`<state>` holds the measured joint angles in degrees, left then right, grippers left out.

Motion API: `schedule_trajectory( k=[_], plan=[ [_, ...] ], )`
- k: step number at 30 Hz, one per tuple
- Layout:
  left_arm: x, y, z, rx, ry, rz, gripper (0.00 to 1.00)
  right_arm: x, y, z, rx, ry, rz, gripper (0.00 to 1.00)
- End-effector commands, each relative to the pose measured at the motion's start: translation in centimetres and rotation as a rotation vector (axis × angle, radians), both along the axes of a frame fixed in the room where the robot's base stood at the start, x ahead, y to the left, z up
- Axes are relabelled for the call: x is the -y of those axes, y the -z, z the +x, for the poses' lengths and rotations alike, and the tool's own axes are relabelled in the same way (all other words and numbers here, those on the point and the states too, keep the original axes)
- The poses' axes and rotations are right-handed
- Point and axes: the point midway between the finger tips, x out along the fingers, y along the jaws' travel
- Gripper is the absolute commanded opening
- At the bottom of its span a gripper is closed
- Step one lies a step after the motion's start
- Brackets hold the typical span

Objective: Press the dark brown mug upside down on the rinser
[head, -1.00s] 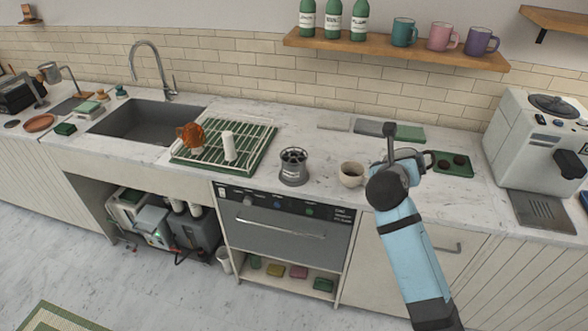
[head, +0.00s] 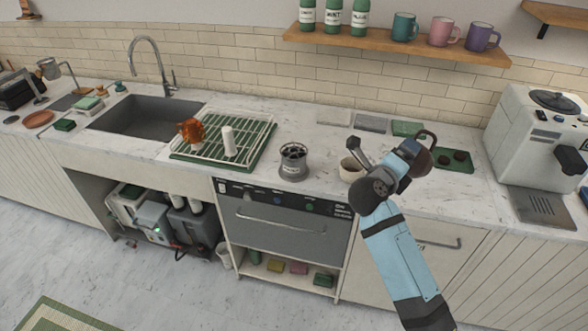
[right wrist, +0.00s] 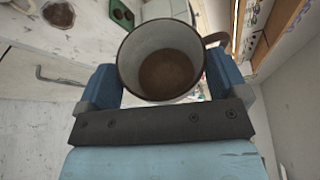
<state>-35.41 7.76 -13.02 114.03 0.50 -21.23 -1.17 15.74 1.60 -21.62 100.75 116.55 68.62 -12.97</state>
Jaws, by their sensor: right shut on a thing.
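The dark brown mug (head: 422,161) is held by my right gripper (head: 407,163), right of centre in the head view, above the counter. Its handle sticks up and the mug is tilted. In the right wrist view the mug (right wrist: 162,62) sits between the two fingers, its open mouth and brownish inside facing the camera, handle to the right. The rinser (head: 293,163), a dark grey round unit with a spoked top, stands on the counter left of the gripper, apart from the mug. Nothing is on it. My left gripper is out of view.
A cream mug (head: 349,169) stands between the rinser and my right arm. A drying rack (head: 205,150) is left of the rinser. A green tray (head: 470,165) with dark round pieces and a coffee machine (head: 535,140) are to the right. Folded cloths (head: 370,123) lie behind.

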Motion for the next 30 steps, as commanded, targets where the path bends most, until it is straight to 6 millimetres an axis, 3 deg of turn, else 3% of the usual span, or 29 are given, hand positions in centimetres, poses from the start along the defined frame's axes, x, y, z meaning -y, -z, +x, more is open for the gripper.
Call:
schedule_trajectory(
  k=[5,15,23,30],
  plan=[
    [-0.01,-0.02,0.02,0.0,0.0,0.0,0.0,0.01,-0.02,0.01,-0.083,0.0,-0.272,0.58],
    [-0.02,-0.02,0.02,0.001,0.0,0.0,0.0,0.0,-0.04,0.0,-0.105,-0.001,-0.343,0.58],
    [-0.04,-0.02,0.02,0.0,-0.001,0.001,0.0,0.04,-0.02,-0.02,-0.236,0.0,-0.764,0.58],
    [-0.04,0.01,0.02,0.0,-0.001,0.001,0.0,0.0,-0.08,0.0,-0.248,0.0,-0.803,0.58]
  ],
)
